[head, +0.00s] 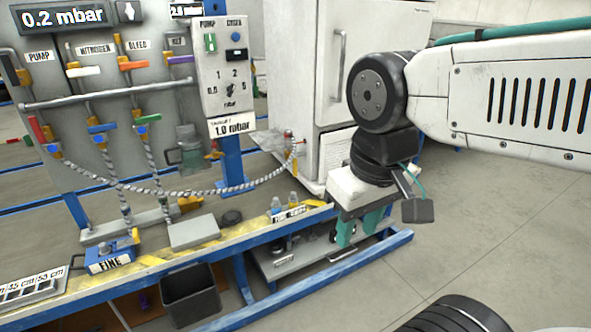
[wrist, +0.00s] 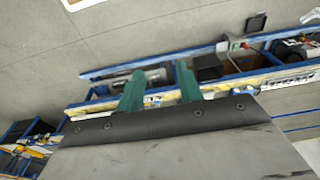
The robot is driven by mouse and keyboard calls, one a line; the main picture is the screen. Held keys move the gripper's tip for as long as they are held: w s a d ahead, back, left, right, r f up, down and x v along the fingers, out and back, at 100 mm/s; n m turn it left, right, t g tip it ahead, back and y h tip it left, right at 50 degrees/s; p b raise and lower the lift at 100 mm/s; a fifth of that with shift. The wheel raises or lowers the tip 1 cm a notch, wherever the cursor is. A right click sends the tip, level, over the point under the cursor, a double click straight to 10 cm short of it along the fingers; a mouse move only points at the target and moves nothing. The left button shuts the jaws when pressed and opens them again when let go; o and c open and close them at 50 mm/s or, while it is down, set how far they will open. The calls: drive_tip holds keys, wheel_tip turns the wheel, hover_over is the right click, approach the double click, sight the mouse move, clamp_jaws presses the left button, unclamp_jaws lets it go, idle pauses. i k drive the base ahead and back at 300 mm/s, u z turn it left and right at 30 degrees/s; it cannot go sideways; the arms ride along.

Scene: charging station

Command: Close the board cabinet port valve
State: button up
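The valve board (head: 75,110) stands at the left in the head view. A braided hose (head: 200,190) runs from near the red-handled valve to a fitting on the white cabinet (head: 299,142). No lower-row label is readable, so I cannot tell which valve is the cabinet port one by name. My gripper (head: 360,228) points down, right of the board and apart from it; its teal fingers are apart and empty, also in the wrist view (wrist: 160,88).
A blue-framed bench (head: 290,228) with yellow tape runs below the board. Small bottles (head: 277,205), a grey block (head: 194,232) and a blue FINE box (head: 110,257) sit on it. Open floor lies at the right.

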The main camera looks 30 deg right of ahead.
sight(294, 160)
drive_tip(key=z, duration=0.35)
drive_tip(key=i, duration=1)
drive_tip(key=z, duration=0.25)
